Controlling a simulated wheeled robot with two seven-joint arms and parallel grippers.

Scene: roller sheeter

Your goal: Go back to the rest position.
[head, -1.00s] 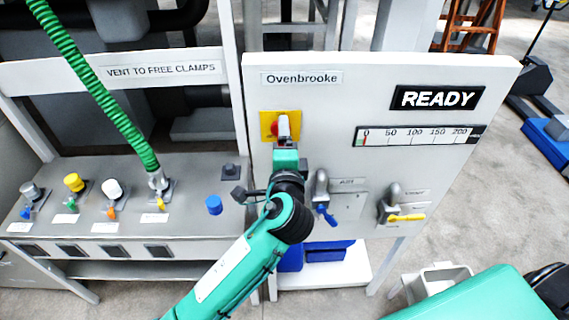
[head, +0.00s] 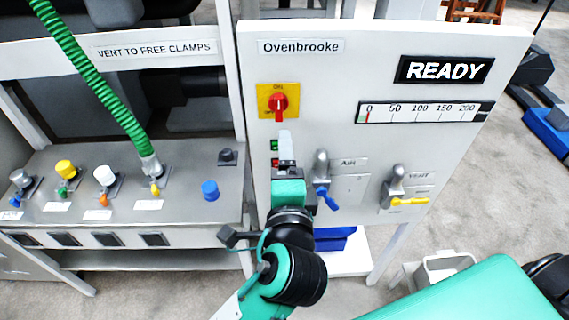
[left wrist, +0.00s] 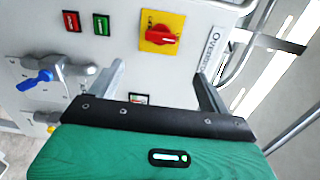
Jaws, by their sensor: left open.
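My left gripper (head: 286,140) is in front of the white Ovenbrooke panel (head: 330,70), below the rotary switch (head: 279,101). In the left wrist view its two fingers (left wrist: 157,75) stand apart with nothing between them. The switch has a red handle on a yellow plate; the handle is upright in the head view. It also shows clear of the fingers in the left wrist view (left wrist: 162,35). My right gripper is outside the views; only a green part of my own body shows at the lower right.
The panel carries a READY display (head: 444,69), a gauge (head: 425,114), a blue-handled valve (head: 325,195) and a yellow-handled valve (head: 405,203). A green coiled hose (head: 95,80) hangs to the grey console (head: 185,180) on the left. Open floor lies at the right.

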